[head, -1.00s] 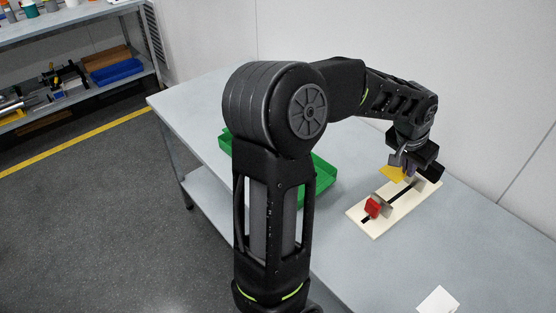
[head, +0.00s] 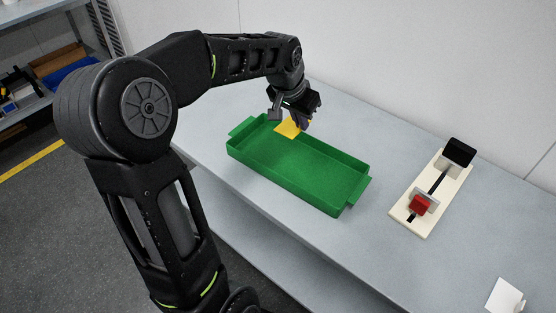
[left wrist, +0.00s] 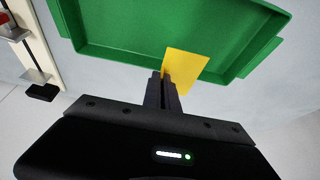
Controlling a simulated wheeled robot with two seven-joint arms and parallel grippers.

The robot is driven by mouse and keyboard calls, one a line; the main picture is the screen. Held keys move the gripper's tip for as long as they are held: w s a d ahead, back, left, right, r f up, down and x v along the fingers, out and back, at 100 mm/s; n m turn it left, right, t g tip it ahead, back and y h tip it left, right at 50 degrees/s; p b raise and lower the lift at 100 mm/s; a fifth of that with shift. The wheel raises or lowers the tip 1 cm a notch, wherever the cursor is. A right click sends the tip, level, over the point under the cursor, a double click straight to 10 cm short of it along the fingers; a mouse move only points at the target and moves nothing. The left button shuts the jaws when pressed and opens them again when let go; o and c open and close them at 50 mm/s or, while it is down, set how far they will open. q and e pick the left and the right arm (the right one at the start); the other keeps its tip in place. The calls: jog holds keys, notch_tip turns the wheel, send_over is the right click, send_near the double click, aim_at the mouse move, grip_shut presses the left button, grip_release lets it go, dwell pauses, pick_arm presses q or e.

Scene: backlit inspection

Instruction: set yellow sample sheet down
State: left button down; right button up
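The yellow sample sheet (head: 288,128) is held by my left gripper (head: 301,121) above the far end of the green tray (head: 352,205). In the left wrist view the sheet (left wrist: 187,66) sticks out from the closed fingers of the gripper (left wrist: 163,84), and the tray (left wrist: 120,50) lies beyond it. The sheet overlaps the tray's near wall in that view. The gap between sheet and tray floor is hard to judge. The tray looks empty. My right gripper is not in view.
A cream board (head: 408,222) with a red block (head: 419,205), a dark slot and a black block (head: 459,152) lies right of the tray. A white piece (head: 504,296) is at the lower right. The grey table (head: 330,120) is clear between tray and wall.

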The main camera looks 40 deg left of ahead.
pick_arm(q)
send_over(303, 155)
jog(key=s, duration=0.2)
jog(key=shift+w+f, duration=0.15)
jog(key=shift+f, duration=2.3)
jog(key=shift+f+b, duration=0.3)
jog(key=shift+f, duration=2.2)
jog(key=shift+f, duration=0.1)
jog(key=shift+f, duration=0.15)
jog(key=c, duration=1.7)
grip_release()
jog(key=shift+r, duration=0.25)
